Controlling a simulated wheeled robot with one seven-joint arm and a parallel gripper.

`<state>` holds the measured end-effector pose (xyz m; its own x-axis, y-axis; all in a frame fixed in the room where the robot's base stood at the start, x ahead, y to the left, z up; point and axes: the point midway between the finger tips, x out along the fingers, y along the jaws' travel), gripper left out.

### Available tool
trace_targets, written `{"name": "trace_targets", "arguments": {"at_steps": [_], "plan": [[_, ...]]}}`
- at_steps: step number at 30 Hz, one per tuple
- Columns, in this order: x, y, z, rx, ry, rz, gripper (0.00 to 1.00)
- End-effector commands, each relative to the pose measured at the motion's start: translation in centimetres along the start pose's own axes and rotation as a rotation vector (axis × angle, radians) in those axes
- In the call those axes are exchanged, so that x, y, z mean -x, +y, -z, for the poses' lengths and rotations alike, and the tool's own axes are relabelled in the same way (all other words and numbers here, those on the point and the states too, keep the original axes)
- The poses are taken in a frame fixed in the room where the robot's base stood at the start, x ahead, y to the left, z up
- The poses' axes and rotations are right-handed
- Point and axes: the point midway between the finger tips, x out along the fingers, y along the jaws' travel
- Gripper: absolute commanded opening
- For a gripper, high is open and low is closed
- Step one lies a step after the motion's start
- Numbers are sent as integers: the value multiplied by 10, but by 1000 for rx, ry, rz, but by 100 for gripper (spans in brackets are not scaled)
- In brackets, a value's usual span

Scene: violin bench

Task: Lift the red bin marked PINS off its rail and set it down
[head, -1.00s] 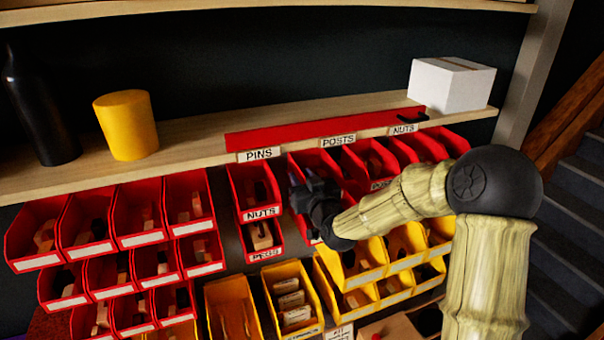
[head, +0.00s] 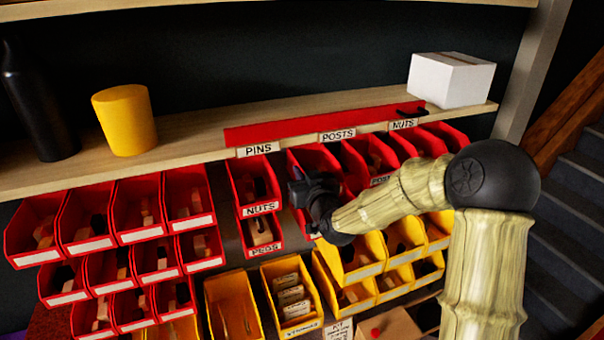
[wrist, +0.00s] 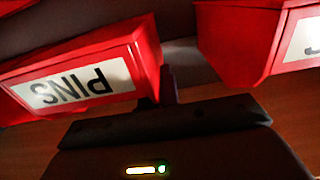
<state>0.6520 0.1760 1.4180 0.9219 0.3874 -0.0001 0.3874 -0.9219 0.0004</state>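The red bin marked PINS (wrist: 85,80) fills the upper left of the wrist view, its white label upside down. In the head view a red bin (head: 316,158) hangs right of the NUTS bin, behind my gripper (head: 306,192). Its label is hidden there, but its place fits the PINS bin. In the wrist view a narrow dark part of my gripper (wrist: 168,88) stands in the gap beside the PINS bin's right side. I cannot tell whether it touches the bin, or whether the fingers are open or shut.
A neighbouring red bin (wrist: 262,40) is close on the wrist view's right. Below are a red PEGS bin (head: 262,237) and yellow bins (head: 358,262). The shelf (head: 190,130) above carries PINS, POSTS and NUTS tags, a yellow cylinder (head: 123,120) and a white box (head: 450,80).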

Motion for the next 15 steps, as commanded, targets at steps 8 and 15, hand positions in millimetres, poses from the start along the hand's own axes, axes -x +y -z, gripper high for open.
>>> {"name": "trace_targets", "arguments": {"at_steps": [8, 15], "plan": [[0, 0, 1, 0, -2, 0, 0], [0, 1, 4, 0, 0, -2, 0]]}}
